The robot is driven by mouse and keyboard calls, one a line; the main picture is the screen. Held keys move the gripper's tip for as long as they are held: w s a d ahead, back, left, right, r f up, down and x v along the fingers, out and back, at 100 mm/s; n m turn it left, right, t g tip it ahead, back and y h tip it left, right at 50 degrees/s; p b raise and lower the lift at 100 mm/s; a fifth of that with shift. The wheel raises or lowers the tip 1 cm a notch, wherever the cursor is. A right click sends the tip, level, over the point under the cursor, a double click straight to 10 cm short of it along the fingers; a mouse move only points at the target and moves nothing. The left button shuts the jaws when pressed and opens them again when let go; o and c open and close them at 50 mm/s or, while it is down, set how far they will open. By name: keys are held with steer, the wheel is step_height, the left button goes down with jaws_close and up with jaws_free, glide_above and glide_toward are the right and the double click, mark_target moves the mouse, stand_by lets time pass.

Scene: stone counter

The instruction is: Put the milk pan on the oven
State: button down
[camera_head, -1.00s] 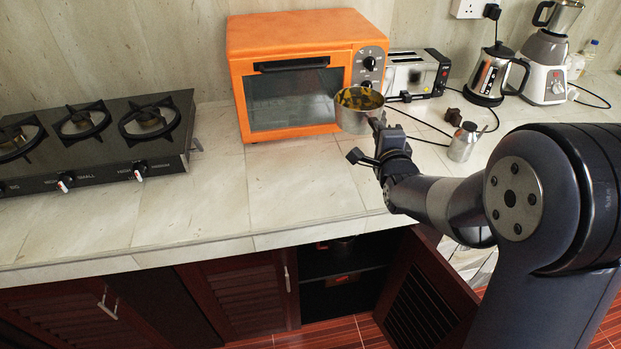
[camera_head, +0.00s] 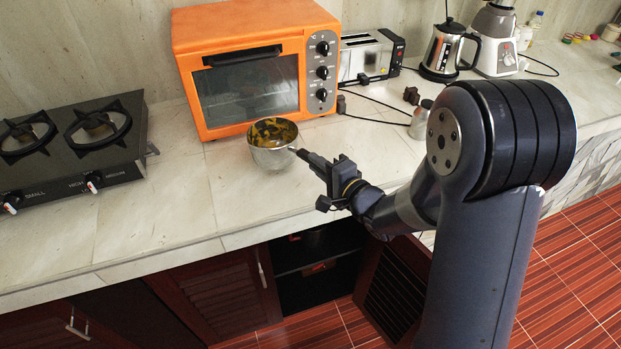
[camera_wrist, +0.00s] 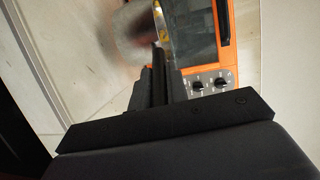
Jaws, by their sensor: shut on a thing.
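The milk pan (camera_head: 274,154) is a small silver metal pan with yellow and dark contents or reflections inside. In the head view it is in front of the oven, close to the counter; whether it touches the counter I cannot tell. My gripper (camera_head: 312,160) is shut on its handle from the right. In the wrist view the pan (camera_wrist: 133,32) is blurred beyond the fingers (camera_wrist: 158,75). The orange oven (camera_head: 240,22) stands against the wall with its door shut and a flat, bare top. The oven also shows in the wrist view (camera_wrist: 224,95).
A black gas stove (camera_head: 75,185) is to the left. A toaster (camera_head: 367,55), a kettle (camera_head: 445,50) and a blender (camera_head: 495,40) stand to the right. A small metal pot (camera_head: 420,120) is near my arm. A cabinet door (camera_head: 385,290) hangs open below. The front counter is clear.

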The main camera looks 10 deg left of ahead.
steer(key=shift+f, duration=2.65)
steer(key=c, duration=1.4)
jaws_free()
steer(key=shift+f, duration=0.1)
steer(key=shift+r, duration=0.2)
steer(key=b+v, duration=0.1)
steer(key=v, duration=1.1)
steer(key=shift+s+b, duration=0.1)
steer(key=shift+b, duration=0.3)
